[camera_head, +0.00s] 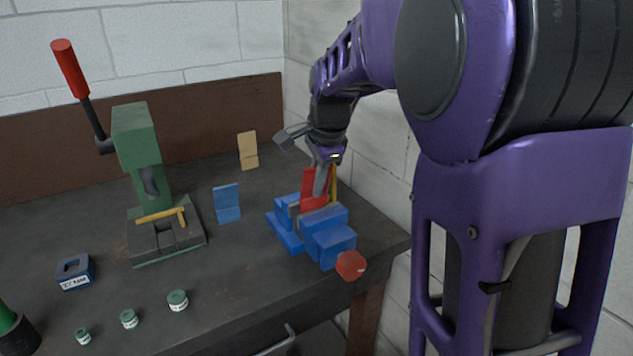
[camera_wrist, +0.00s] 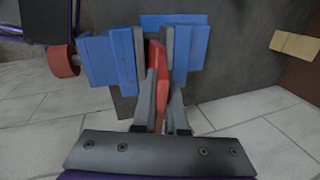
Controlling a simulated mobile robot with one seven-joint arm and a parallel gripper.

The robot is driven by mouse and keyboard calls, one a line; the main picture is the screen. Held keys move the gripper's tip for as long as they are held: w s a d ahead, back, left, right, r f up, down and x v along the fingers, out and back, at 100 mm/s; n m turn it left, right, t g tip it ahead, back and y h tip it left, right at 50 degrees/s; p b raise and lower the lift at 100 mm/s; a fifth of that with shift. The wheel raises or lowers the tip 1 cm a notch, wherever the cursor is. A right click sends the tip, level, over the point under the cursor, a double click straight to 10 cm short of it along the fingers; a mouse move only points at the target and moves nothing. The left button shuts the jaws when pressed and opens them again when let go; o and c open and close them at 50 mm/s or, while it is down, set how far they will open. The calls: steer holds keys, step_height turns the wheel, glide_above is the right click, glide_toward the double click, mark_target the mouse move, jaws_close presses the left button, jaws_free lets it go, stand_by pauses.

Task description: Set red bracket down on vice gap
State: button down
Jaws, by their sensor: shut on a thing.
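The red bracket (camera_head: 311,184) is upright in my gripper (camera_head: 320,186), over the blue vice (camera_head: 327,219) at the bench's right end. In the wrist view the bracket (camera_wrist: 162,62) shows edge-on between the fingers of my gripper (camera_wrist: 159,98), which is shut on it. The vice (camera_wrist: 109,61) shows there with a grey-faced jaw on each side of the bracket, so the bracket lines up with the gap. The fingers partly hide the bracket and the gap. I cannot tell whether the bracket's lower edge touches the vice.
A green press (camera_head: 140,150) with a red-handled lever stands at the left, a yellow bracket (camera_head: 163,215) on its base. A blue bracket (camera_head: 227,203) and a tan bracket (camera_head: 248,150) stand mid-bench. Small jars (camera_head: 177,300) are in front. A wall is close on the right.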

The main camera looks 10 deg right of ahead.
steer(key=shift+f+b, duration=0.4)
steer(key=shift+f, duration=0.3)
steer(key=c, duration=0.9)
jaws_free()
